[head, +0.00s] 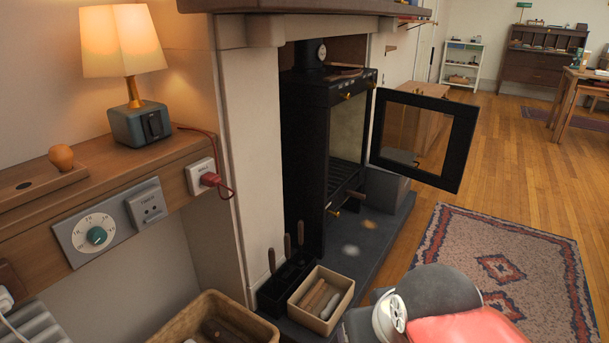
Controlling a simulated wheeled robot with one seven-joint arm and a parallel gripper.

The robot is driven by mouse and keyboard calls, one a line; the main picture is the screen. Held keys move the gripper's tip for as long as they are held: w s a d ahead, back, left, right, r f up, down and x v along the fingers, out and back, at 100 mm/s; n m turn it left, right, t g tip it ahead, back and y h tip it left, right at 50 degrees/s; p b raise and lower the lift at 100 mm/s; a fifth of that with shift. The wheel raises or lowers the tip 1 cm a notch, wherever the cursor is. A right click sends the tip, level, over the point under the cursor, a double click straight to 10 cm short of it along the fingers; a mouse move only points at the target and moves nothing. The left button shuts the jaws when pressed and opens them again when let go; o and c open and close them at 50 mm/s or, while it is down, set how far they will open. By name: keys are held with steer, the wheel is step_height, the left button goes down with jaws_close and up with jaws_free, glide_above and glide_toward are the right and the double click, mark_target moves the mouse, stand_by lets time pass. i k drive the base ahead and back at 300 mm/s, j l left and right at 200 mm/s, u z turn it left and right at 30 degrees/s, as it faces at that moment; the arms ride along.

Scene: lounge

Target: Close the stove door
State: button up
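The black stove (312,150) stands in the fireplace recess, left of the middle of the head view. Its door (465,130), a black frame around a glass pane, stands wide open. The door is swung out to the right, over the hearth's edge and the wooden floor. The stove's front opening (347,140) is exposed, with dark bars low inside. Small brass-coloured knobs show on the stove's front. My gripper is not in view, and nothing is seen touching the door.
A dark hearth slab (375,235) lies before the stove. A box of logs (320,300) and a dark tool holder (285,278) stand at its near end. A patterned rug (510,270) lies right. Grey, white and red rounded shapes fill the bottom foreground. Floor beyond the door is open.

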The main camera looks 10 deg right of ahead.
mark_target(464, 121)
steer(key=i+l+u, duration=0.1)
steer(key=l, duration=0.3)
steer(key=i+l, duration=0.2)
steer(key=l, duration=0.2)
steer(key=i+l+u, duration=0.15)
steer(key=l, duration=0.3)
steer(key=i+l+u, duration=0.45)
steer(key=l, duration=0.6)
steer(key=l+u, duration=0.45)
steer(key=l, duration=0.65)
steer(key=l+u, duration=0.45)
steer(key=l, duration=0.7)
